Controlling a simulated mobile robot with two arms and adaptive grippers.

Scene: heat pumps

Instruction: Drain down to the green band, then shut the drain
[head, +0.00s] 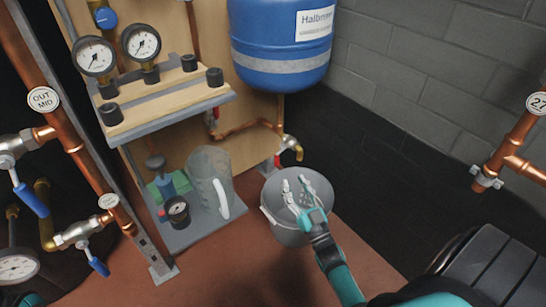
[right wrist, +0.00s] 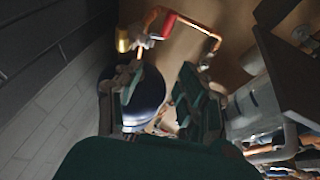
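The drain valve (head: 289,145) is brass with a red handle, on copper pipe below the blue vessel (head: 280,45). In the right wrist view its red part (right wrist: 169,24) and brass fitting (right wrist: 123,41) show at the top. My right gripper (head: 298,184) is above the grey bucket (head: 270,225), below and apart from the valve. Its fingers are spread and hold nothing. Two round dial gauges (head: 142,42) (head: 95,57) stand on the shelf; a green band cannot be made out on them. Water flow cannot be made out.
A clear jug (head: 209,178) and a small black gauge (head: 177,210) stand on a grey low tray (head: 200,222), left of the bucket. Copper pipes with blue-handled valves (head: 32,200) line the left. Brown floor is free in front.

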